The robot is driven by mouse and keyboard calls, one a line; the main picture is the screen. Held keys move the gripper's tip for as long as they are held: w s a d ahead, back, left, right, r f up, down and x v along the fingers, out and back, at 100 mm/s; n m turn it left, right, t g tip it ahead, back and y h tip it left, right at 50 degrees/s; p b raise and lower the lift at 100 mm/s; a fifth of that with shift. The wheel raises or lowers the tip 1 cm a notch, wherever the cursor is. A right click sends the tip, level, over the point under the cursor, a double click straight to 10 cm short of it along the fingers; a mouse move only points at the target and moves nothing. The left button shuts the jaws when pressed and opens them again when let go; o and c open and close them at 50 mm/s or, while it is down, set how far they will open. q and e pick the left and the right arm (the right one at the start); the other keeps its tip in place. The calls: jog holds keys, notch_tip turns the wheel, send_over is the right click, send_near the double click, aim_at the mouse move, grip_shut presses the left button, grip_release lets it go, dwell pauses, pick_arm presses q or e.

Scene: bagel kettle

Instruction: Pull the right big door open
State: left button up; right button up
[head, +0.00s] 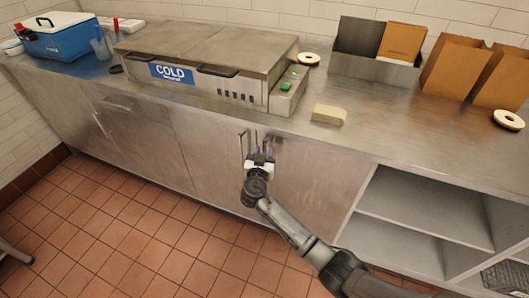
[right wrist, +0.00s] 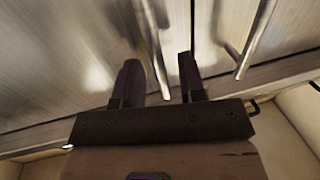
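The right big door (head: 318,180) is a brushed steel cabinet panel under the counter and looks closed. Near its left edge is a thin upright bar handle (head: 268,139), partly hidden by my gripper. The neighbouring left door (head: 215,160) has a similar handle (head: 243,143). My right gripper (head: 259,160) is at the handles, in front of the right door's edge. In the right wrist view its two dark fingers (right wrist: 160,80) are apart, with a bar handle (right wrist: 155,45) running between them. I cannot tell whether they touch it. My left gripper is out of view.
Open shelves (head: 410,220) lie right of the door. On the counter are a cold unit (head: 205,65), a bagel (head: 309,58), a beige block (head: 328,114), paper bags (head: 455,68) and a blue cooler (head: 60,40). The tiled floor (head: 140,235) before the cabinets is clear.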

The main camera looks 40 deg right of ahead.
jog(key=shift+w+d, duration=0.45)
jog(key=shift+d, duration=0.15)
jog(key=shift+c, duration=0.4)
grip_shut()
jog(key=shift+a, duration=0.1)
